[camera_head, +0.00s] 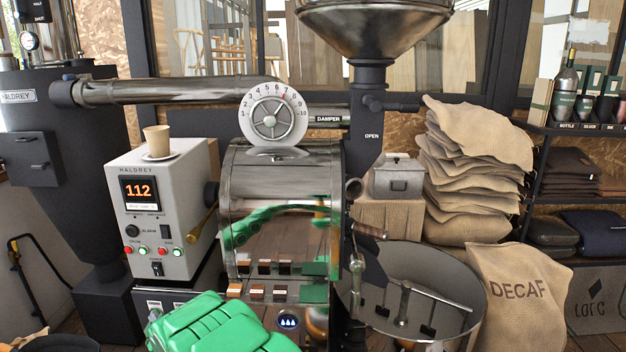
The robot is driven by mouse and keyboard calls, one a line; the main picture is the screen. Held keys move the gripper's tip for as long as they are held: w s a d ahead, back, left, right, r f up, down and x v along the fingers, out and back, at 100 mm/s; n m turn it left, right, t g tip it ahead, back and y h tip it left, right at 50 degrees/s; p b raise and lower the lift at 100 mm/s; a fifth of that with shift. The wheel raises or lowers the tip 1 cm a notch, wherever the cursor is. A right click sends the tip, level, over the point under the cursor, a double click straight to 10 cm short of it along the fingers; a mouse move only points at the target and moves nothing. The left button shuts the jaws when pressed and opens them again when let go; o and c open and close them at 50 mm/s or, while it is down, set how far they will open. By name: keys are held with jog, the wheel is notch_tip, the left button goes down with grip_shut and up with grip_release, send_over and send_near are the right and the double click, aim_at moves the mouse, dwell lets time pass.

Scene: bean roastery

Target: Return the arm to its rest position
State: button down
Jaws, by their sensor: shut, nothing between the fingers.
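A green link of my arm (215,325) fills the bottom of the view, left of centre, in front of the roaster. The rest of the arm runs out of the frame. My gripper and its fingers do not show. A curved green reflection shows on the shiny roaster drum (290,190) behind the arm.
A grey control box (190,225) reading 112 stands left of the drum, with a cup (157,140) on top. The round cooling tray (455,280) is right of the drum. A DECAF sack (515,300) and stacked sacks (475,175) stand further right. The hopper (375,25) hangs above.

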jog(key=w+d+r+m+h, duration=0.3)
jog(key=w+d+r+h, duration=0.15)
jog(key=d+r, duration=0.8)
jog(key=s+d+r+m+g+h, duration=0.1)
jog(key=s+d+r+m, duration=0.1)
jog(key=d, duration=0.6)
jog(key=s+d+r+m+g+h, duration=0.1)
jog(key=s+d+r+m+g, duration=0.15)
jog(key=d, duration=0.65)
jog(key=s+d+r+m+g+h, duration=0.1)
jog(key=s+d+h, duration=0.1)
jog(key=d, duration=0.6)
jog(key=s+d+r+m+g+h, duration=0.1)
jog(key=s+d+r+m+g, duration=0.15)
jog(key=s+d, duration=0.7)
jog(key=s+d+r+m+g, duration=0.1)
jog(key=s+d, duration=0.4)
jog(key=s, duration=0.6)
jog(key=s+d+r+m+g+h, duration=0.1)
jog(key=s+d+m+g, duration=0.2)
jog(key=s, duration=0.9)
jog(key=s+d+r+m+g, duration=0.2)
jog(key=s+d+m, duration=0.1)
jog(key=s+d, duration=0.5)
jog(key=s, duration=0.3)
jog(key=shift+s+d+g, duration=0.2)
jog(key=shift+s+g, duration=0.1)
jog(key=shift+s, duration=0.1)
